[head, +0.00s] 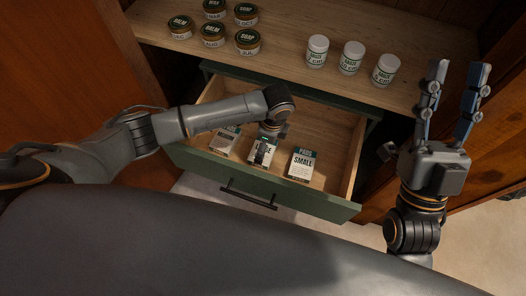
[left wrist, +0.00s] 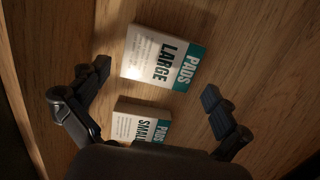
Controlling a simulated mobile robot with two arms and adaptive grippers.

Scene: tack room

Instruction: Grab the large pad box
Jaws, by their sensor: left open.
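The large pad box (left wrist: 161,58) lies label up in the left wrist view, white with a teal band reading "PADS LARGE". Contact cannot be told. My right gripper (head: 459,75) is open and empty, raised at the right.
A third box (head: 224,139) lies left of the middle one; its label is unclear. The drawer's green front (head: 320,207) has a dark handle (head: 248,199). On the wooden top (head: 285,65) stand several dark-lidded jars (head: 212,35) and three white jars (head: 351,58).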

